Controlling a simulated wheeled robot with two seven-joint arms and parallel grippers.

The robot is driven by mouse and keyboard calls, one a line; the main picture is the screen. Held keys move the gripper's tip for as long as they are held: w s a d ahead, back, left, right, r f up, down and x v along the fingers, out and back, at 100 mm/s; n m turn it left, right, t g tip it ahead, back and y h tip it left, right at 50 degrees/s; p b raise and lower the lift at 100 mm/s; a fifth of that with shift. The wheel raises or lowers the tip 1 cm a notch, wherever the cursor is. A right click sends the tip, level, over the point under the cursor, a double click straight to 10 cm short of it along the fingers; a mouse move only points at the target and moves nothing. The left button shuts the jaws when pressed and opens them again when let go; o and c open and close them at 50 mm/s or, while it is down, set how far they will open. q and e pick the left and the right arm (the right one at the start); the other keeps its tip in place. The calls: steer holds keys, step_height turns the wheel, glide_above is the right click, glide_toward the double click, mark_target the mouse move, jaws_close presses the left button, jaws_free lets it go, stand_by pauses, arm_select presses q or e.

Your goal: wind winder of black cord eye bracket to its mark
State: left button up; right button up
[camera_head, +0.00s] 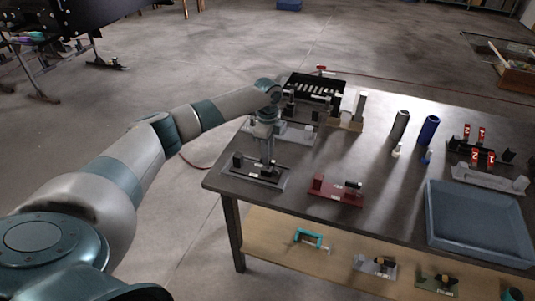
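A black bracket device (262,176) lies on a light grey plate at the table's near left corner. It has a small dark upright block at its left end and a small white label. My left gripper (267,159) points straight down over the middle of this device, at or just above it. Its fingers cover the part below, so the winder and its mark cannot be made out. I cannot tell whether the fingers are open or touching anything. My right gripper is out of view.
A dark red device (336,191) sits to the right on the dark table (385,185). A black conveyor (316,92) stands behind. Grey (400,126) and blue (428,130) cylinders and a blue tray (480,218) are farther right. The lower shelf (275,233) holds several small devices.

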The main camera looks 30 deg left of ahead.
arm_select(q)
steer(key=shift+f, duration=0.85)
jaws_close()
